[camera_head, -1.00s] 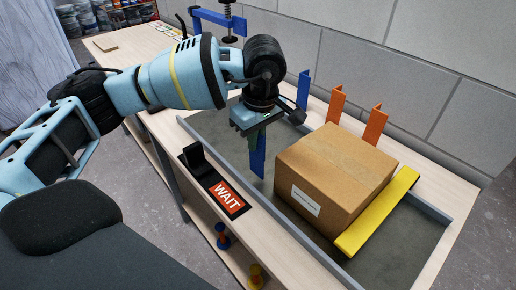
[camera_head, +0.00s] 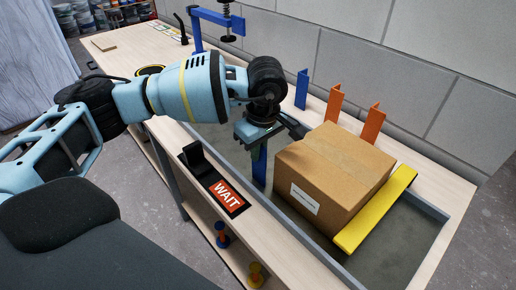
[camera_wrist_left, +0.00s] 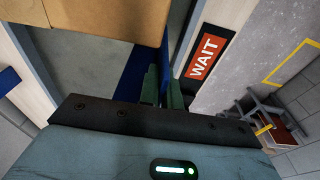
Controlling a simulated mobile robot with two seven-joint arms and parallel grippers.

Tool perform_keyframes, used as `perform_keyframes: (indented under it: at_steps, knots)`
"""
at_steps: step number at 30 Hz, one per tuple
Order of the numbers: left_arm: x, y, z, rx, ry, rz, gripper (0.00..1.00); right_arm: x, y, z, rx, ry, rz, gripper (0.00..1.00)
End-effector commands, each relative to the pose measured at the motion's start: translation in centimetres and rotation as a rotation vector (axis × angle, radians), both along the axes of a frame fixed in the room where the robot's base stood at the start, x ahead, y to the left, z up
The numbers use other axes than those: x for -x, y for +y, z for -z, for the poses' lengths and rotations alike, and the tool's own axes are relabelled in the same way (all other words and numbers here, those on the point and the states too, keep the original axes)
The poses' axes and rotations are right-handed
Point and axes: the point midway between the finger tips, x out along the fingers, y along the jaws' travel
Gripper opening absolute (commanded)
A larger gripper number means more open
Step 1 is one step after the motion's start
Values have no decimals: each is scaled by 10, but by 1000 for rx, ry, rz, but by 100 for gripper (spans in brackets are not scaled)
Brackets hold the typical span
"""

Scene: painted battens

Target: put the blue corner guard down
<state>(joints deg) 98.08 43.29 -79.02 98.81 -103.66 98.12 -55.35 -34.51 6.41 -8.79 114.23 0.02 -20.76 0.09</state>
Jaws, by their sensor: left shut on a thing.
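My left gripper (camera_head: 258,146) is shut on a blue corner guard (camera_head: 260,171). The guard hangs upright below the fingers, beside the left corner of the cardboard box (camera_head: 335,175). I cannot tell whether its lower end touches the grey tray floor or the box. In the left wrist view the gripper's green fingers (camera_wrist_left: 161,86) close on the guard (camera_wrist_left: 131,76), whose upper part is hidden by them. My right gripper is not in view.
The box stands in a grey tray (camera_head: 425,208). A yellow guard (camera_head: 375,212) lies along its right side. Another blue guard (camera_head: 302,89) and two orange guards (camera_head: 334,103) stand behind. A WAIT sign (camera_head: 228,195) lies in front, and a blue clamp (camera_head: 215,17) stands at the back.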

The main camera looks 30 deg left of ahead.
Motion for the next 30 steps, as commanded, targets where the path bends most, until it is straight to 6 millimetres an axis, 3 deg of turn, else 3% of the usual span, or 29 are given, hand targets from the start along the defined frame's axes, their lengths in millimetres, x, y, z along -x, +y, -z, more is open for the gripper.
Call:
perform_keyframes:
  at_steps: [1, 5, 17, 23, 30]
  knots:
    - [0, 0, 1, 0, 0, 0, 9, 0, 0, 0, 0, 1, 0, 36]
    - [0, 0, 0, 0, 0, 0, 26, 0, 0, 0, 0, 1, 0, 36]
    - [0, 0, -7, 2, -2, 0, 27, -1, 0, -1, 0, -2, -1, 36]
    - [1, -5, -36, 2, -2, 1, 27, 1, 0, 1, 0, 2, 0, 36]
    - [2, -10, -84, 2, -2, 1, 27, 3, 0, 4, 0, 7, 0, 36]
